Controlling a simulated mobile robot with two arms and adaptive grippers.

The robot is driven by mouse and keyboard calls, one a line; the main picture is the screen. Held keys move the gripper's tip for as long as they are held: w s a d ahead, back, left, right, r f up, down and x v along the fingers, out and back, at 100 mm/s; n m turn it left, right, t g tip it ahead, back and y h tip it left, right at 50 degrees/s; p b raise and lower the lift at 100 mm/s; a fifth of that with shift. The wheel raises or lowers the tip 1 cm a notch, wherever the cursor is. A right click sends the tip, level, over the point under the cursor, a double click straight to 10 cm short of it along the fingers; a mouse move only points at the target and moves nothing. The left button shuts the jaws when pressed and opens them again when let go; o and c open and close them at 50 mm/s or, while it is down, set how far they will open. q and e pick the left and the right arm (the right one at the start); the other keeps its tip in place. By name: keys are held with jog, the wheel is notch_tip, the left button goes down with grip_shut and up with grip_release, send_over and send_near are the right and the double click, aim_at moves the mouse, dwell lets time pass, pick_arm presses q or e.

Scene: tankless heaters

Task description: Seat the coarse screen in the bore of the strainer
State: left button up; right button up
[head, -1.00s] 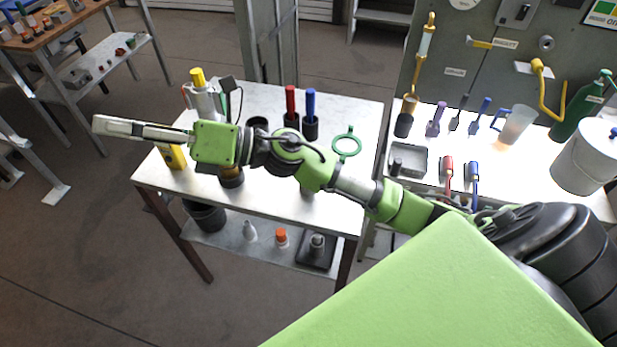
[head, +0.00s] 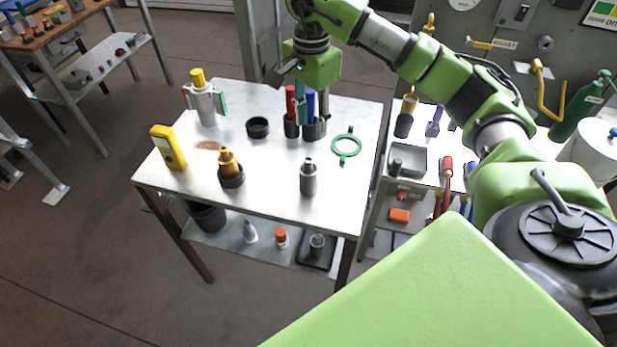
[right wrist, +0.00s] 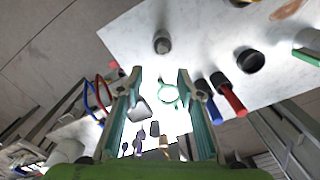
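My right gripper (head: 311,112) points down over the metal table, its fingers apart and nothing between them. The right wrist view also shows the open gripper (right wrist: 160,76). In the head view it overlaps the red-handled piece (head: 290,104) and the blue-handled piece (head: 311,98), which stand upright in black cups. In the wrist view both handles lie outside the right finger: red (right wrist: 228,96), blue (right wrist: 220,110). A grey body with a yellow cap (head: 204,104) stands at the table's back left. No label shows which items are the strainer and coarse screen. My left gripper is out of view.
On the table are a black ring (head: 258,128), a green ring (head: 346,146), a small grey bottle (head: 308,178), a brass fitting in a black cup (head: 231,172) and a yellow meter (head: 168,148). A tool bench adjoins at right.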

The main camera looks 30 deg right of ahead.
jog(key=p, duration=0.2)
send_over(308, 160)
jog(key=f, duration=0.7)
jog(key=shift+s+d+f, duration=0.15)
jog(key=shift+s+f, duration=0.1)
jog(key=shift+f, duration=0.3)
jog(key=f+p, duration=0.2)
jog(key=f, duration=0.1)
jog(key=f+p, duration=0.1)
jog(key=shift+w+a+f, duration=0.15)
jog(key=shift+w+a, duration=0.05)
jog(key=shift+w, duration=0.05)
jog(key=shift+f, duration=0.3)
grip_shut()
